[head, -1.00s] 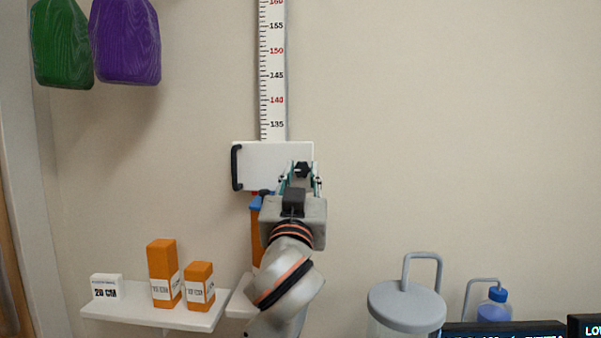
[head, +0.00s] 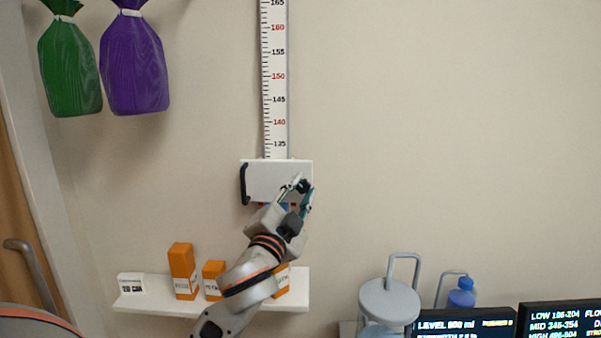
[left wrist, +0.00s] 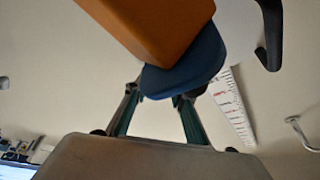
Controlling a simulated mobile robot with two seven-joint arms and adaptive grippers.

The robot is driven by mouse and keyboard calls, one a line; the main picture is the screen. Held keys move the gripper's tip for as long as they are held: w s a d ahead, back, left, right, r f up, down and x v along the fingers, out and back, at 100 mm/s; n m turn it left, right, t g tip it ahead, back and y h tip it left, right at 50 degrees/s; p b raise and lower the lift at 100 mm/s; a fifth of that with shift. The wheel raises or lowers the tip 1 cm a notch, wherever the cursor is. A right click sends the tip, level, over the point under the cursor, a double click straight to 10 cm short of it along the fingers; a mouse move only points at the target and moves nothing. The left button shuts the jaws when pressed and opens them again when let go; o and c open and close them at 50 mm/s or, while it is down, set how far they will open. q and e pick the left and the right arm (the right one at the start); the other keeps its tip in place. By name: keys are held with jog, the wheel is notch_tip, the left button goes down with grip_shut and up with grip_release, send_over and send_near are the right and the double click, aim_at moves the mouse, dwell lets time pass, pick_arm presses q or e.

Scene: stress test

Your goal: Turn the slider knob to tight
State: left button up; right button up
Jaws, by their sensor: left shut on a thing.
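A white slider plate (head: 272,182) sits on the vertical height scale (head: 275,90) on the wall, with a black handle (head: 244,184) at its left edge. Any tight marking is too small to read. My right gripper is not in view.
A shelf (head: 300,290) below holds orange boxes (head: 183,270) and a white box (head: 131,284). Green (head: 70,72) and purple (head: 135,65) bags hang upper left. A grey-lidded container (head: 388,298), a blue-capped bottle (head: 461,292) and screens (head: 462,325) stand lower right.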

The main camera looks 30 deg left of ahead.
pick_arm(q)
jog(key=shift+m+h, duration=0.4)
jog(key=shift+m, duration=0.8)
jog(key=shift+m+g, duration=0.3)
jog(key=shift+m, duration=0.2)
jog(key=shift+r+m+h, duration=0.1)
jog(key=shift+m+h, duration=0.3)
jog(key=shift+m, duration=0.1)
jog(key=shift+m+g, duration=0.5)
jog(key=shift+m, duration=0.6)
jog(key=shift+m+h, duration=0.3)
jog(key=shift+m, duration=0.3)
jog(key=shift+m+g, duration=0.3)
jog(key=shift+g, duration=0.1)
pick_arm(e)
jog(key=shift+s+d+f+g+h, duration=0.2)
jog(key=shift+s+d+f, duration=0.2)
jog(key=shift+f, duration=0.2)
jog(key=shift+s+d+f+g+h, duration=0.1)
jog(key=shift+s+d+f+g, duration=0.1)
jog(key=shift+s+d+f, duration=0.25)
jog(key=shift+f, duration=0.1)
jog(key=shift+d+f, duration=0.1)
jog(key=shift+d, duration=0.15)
